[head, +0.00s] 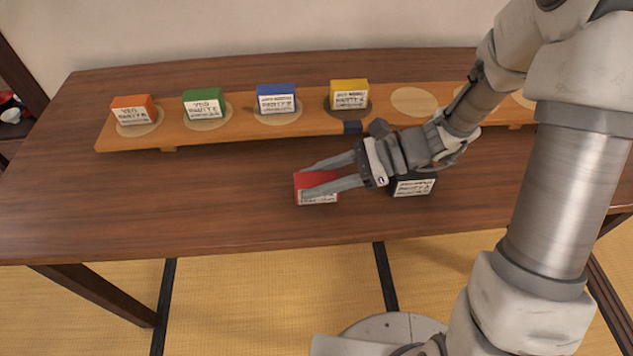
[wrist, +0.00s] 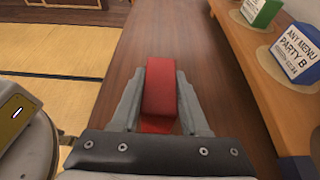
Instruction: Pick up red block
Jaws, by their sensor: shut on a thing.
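The red block (head: 301,181) is at the front middle of the dark wooden table in the head view, with a white label on its front side. My gripper (head: 322,178) reaches in from the right, with one finger on each side of the block. In the wrist view the red block (wrist: 160,88) sits between the two fingers of my gripper (wrist: 160,100), which is shut on it. I cannot tell whether the block touches the table or is slightly raised. The fingers hide part of the block in the head view.
A raised wooden board (head: 230,130) runs along the back, bearing orange (head: 133,108), green (head: 204,103), blue (head: 276,98) and yellow (head: 349,94) blocks on round pads. An empty pad (head: 414,101) lies to their right. A black block (head: 413,186) stands right of the red one. The table's left front is clear.

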